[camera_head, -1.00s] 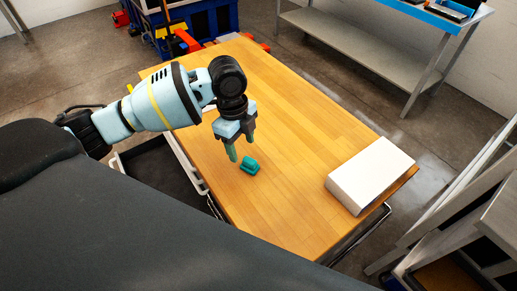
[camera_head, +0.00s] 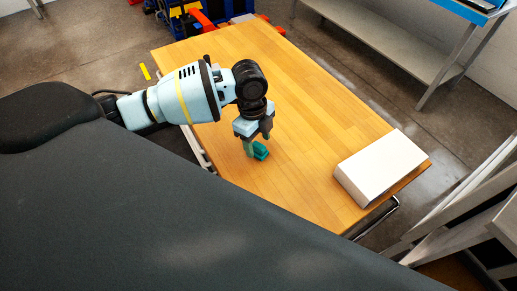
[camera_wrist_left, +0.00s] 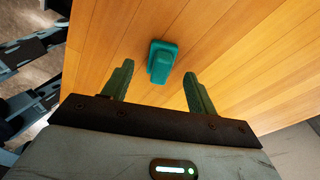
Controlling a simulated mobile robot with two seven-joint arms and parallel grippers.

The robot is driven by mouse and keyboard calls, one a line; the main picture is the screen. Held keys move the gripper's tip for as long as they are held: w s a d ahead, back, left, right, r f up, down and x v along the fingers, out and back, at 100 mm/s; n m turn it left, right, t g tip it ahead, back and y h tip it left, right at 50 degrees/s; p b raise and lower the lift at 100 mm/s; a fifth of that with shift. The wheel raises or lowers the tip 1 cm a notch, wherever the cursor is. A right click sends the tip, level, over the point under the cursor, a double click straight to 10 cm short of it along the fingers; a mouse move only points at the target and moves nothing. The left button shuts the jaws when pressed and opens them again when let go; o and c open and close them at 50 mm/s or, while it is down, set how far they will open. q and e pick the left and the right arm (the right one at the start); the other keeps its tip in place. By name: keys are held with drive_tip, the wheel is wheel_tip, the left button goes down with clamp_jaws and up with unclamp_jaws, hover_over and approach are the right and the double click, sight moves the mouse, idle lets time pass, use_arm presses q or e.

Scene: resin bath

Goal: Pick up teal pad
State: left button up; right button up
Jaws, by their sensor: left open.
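The teal pad (camera_head: 261,150) lies on the wooden table (camera_head: 300,100), near its left edge. It is a small block with a raised, narrower upper part, and it shows whole in the left wrist view (camera_wrist_left: 161,60). My left gripper (camera_head: 256,145) points down at the pad and hides part of it in the head view. In the left wrist view its two green fingers (camera_wrist_left: 158,84) are spread apart with nothing between them. The pad lies just beyond the fingertips, roughly centred between them. My right gripper is not in view.
A white box (camera_head: 382,167) lies at the table's right end. A grey metal bench (camera_head: 400,45) stands behind, and a grey frame (camera_head: 460,200) stands at the right. The table's middle is clear. Blue and red items (camera_head: 190,15) stand past the far left corner.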

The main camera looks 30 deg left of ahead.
use_arm(q)
wheel_tip(320, 180, down, 2)
drive_tip(key=shift+d+f, duration=0.1)
drive_tip(key=shift+d, duration=0.05)
drive_tip(key=c, duration=1.1)
drive_tip(key=shift+c, duration=0.2)
drive_tip(key=shift+r, duration=0.5)
wheel_tip(320, 180, up, 3)
drive_tip(key=shift+s+f, duration=0.15)
drive_tip(key=s+a+r, duration=0.1)
drive_tip(key=s+a, duration=0.9)
drive_tip(key=s, duration=0.2)
drive_tip(key=shift+r, duration=0.2)
